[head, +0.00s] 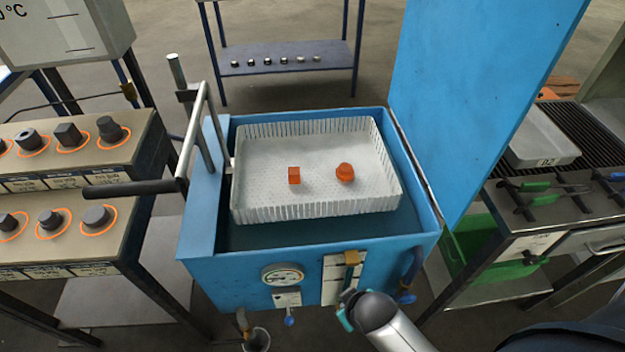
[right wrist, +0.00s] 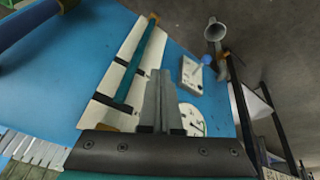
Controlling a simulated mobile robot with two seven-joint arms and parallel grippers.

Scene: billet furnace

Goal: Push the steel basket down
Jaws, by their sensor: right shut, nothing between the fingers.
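The white-grey steel basket (head: 260,212) with slotted walls sits inside the blue open-topped tank (head: 215,270), its rim near the tank's top edge. An orange-red cube (head: 294,175) and a rounded orange-red piece (head: 345,172) lie on its floor. A grey lever frame with a black grip (head: 130,189) stands at the tank's left side. My right gripper (head: 347,300) is in front of the tank's front panel, away from the basket and lever. In the right wrist view its fingers (right wrist: 162,100) are shut and empty before the panel. My left gripper is not in view.
The tank's blue lid (head: 480,90) stands open at the right. The front panel carries a gauge (head: 283,275), which also shows in the right wrist view (right wrist: 192,118). A bench with several dark pieces (head: 67,134) stands left; a rack with tongs (head: 560,185) stands right.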

